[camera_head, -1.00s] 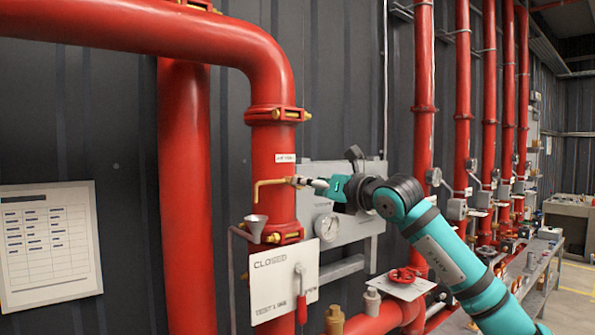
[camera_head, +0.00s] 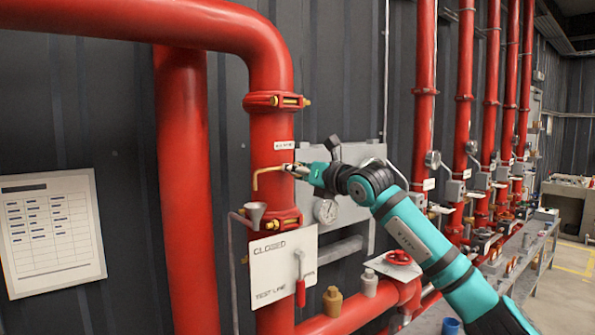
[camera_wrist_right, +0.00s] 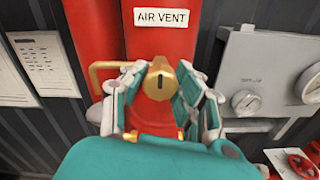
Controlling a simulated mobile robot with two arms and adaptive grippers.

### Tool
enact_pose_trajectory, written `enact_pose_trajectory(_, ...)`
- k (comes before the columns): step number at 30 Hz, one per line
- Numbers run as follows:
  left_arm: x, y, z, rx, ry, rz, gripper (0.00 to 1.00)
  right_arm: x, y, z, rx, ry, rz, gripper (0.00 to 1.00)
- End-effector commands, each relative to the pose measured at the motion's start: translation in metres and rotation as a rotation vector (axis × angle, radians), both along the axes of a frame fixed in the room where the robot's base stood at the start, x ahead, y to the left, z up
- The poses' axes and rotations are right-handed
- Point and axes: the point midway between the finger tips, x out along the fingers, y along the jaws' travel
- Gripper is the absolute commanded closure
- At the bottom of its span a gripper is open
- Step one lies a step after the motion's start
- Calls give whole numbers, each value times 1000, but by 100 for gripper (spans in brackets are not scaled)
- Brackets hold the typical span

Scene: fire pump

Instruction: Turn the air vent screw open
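The air vent screw (camera_wrist_right: 158,82) is a brass piece with a dark upright slot, facing the right wrist camera. It sits on the red vertical pipe (camera_head: 269,148), below the AIR VENT label (camera_wrist_right: 161,18). A bent brass outlet tube (camera_head: 262,179) comes off its left side and points down. My right gripper (camera_wrist_right: 160,80) is at the screw, with one finger on each side of it. The fingertips are close to the brass; whether they press on it is unclear. In the head view the gripper (camera_head: 296,170) hides the screw. My left gripper is not in view.
A grey funnel (camera_head: 256,213) stands below the outlet tube. A white CLOSED / TEST LINE sign (camera_head: 270,266) with a red-handled lever (camera_head: 300,285) hangs lower. A grey panel with a gauge (camera_head: 325,211) is just right. A red handwheel (camera_head: 398,257) sits lower right.

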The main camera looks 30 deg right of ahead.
Motion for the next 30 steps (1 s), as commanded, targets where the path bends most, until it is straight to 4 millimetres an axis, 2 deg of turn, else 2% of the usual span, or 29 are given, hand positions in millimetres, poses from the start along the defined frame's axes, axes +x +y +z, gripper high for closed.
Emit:
enact_pose_trajectory(1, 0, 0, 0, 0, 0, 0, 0, 0, 0, 0, 0, 0, 0, 89)
enact_pose_trajectory(4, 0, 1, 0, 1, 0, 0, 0, 0, 0, 0, 0, 0, 0, 100)
enact_pose_trajectory(16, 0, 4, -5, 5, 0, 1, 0, 0, 0, 0, -76, -8, 0, 100)
enact_pose_trajectory(30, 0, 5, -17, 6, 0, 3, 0, 0, 0, 0, -467, -40, 0, 100)
